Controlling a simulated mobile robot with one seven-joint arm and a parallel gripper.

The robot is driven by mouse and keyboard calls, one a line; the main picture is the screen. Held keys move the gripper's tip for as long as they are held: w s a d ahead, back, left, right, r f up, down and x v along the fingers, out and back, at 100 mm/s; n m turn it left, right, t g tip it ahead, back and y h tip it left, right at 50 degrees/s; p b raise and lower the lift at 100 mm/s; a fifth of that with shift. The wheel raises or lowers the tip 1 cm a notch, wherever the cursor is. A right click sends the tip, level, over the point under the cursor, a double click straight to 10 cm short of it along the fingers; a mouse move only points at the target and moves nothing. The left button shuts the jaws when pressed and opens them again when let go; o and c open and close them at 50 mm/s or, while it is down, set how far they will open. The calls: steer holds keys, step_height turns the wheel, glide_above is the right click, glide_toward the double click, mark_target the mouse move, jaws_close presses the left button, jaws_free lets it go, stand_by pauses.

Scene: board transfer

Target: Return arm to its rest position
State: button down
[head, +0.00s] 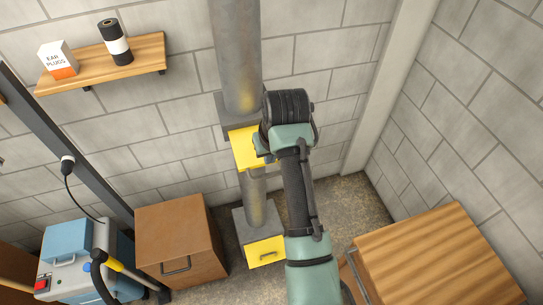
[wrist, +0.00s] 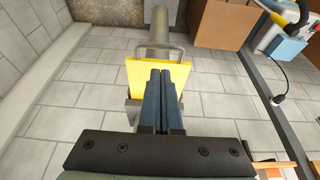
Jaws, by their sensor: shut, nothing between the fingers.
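My arm reaches up in the head view, and its wrist hides most of my gripper (head: 264,149). In the wrist view my gripper (wrist: 161,73) has its two dark fingers side by side, closed, with nothing between them. Beyond the fingertips is a yellow panel (wrist: 140,76) with a wire handle, on a grey pipe. The same yellow panel (head: 244,152) shows in the head view, partly behind my wrist. I cannot tell whether the fingertips touch it.
A lower yellow-fronted box (head: 264,251) stands at the pipe's foot. A brown cabinet (head: 178,240) and a blue-and-white machine (head: 68,245) are at left, a wooden cabinet (head: 440,260) at right. A wall shelf (head: 140,52) holds a small box and a dark cylinder.

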steer(key=shift+w, duration=0.15)
stand_by(0.3)
steer(key=w+a+r+t+y+b, duration=0.1)
steer(key=w+a+r+t+b, duration=0.1)
steer(key=r+t+b, duration=0.6)
steer(key=w+a+r+t+b, duration=0.2)
steer(key=r+t, duration=0.2)
steer(key=r, duration=0.9)
steer(key=s+d+r+m+t+h+b, duration=0.1)
steer(key=s+d+r+t+b, duration=0.1)
steer(key=s+r+t, duration=0.3)
steer(key=s+d+r+m+t+h+b, duration=0.1)
steer(key=s+r+t, duration=0.5)
steer(key=s+r, duration=0.7)
steer(key=s+d+m+b, duration=0.1)
steer(key=d+b, duration=0.1)
steer(key=b, duration=0.1)
steer(key=shift+s+r+m, duration=0.2)
steer(key=shift+s+m, duration=0.1)
steer(key=shift+s, duration=0.1)
